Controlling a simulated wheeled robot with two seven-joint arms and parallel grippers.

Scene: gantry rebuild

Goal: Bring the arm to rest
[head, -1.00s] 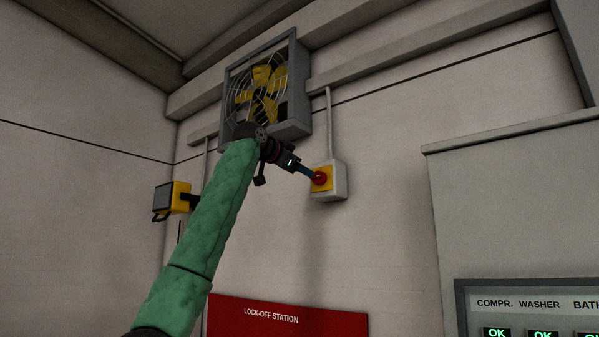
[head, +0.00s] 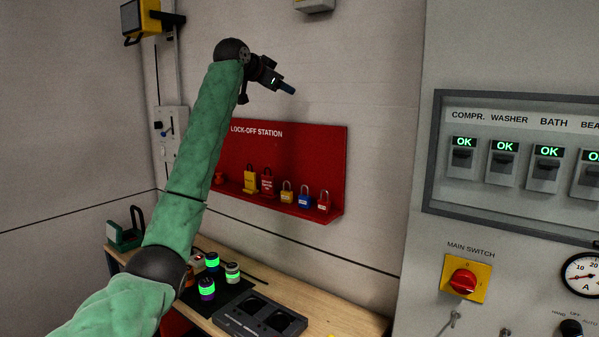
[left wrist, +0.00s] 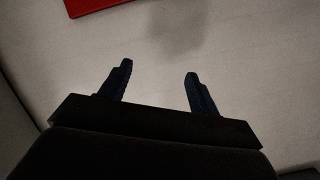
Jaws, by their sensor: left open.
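My left arm, in a green sleeve, rises from the lower left of the head view. Its gripper (head: 288,89) is held up in front of the pale wall, above the red lock-off station board (head: 300,150). In the left wrist view the two dark fingers (left wrist: 158,82) stand apart with nothing between them. Bare wall shows beyond them, and a corner of a red panel (left wrist: 90,5) shows at the top left. My right gripper is in neither view.
A wooden bench (head: 345,320) below carries a dark tray (head: 262,318) and several green-lit cylinders (head: 207,289). Padlocks (head: 287,192) stand on the red board's ledge. A grey cabinet (head: 410,260) with a main switch (head: 463,281) stands at right. A yellow lamp (head: 140,18) is at upper left.

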